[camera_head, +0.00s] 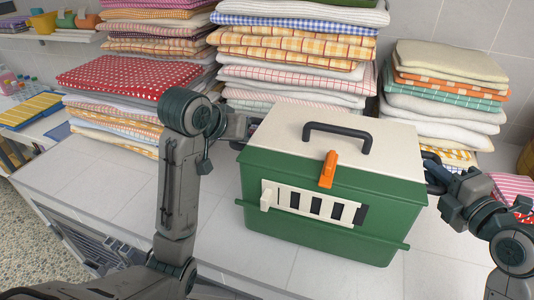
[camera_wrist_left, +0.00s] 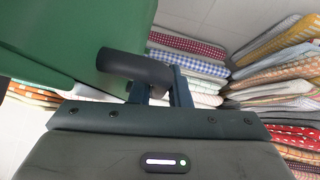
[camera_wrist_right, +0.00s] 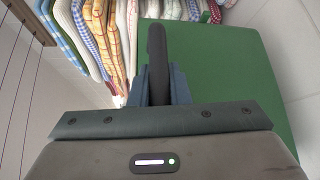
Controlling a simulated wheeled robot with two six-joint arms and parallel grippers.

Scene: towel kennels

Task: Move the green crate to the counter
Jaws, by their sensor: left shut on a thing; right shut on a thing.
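The green crate (camera_head: 300,232), a pet carrier with a cream lid, a dark top handle, an orange latch (camera_head: 328,170) and a barred cream front door, is upright over the white tiled counter (camera_head: 110,185). I cannot tell whether its base touches the counter. My left gripper (camera_head: 251,125) is shut on a dark handle at the crate's left side; this handle (camera_wrist_left: 125,68) shows in the left wrist view. My right gripper (camera_head: 434,172) is shut on the handle at the right side, and this handle (camera_wrist_right: 157,50) stands between its fingers in the right wrist view.
Tall stacks of folded towels stand behind the crate, in the middle (camera_head: 290,50), at the left (camera_head: 130,75) and at the right (camera_head: 440,95). A yellow tray (camera_head: 30,110) and small bottles are at the far left. Bare counter shows left and in front of the crate.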

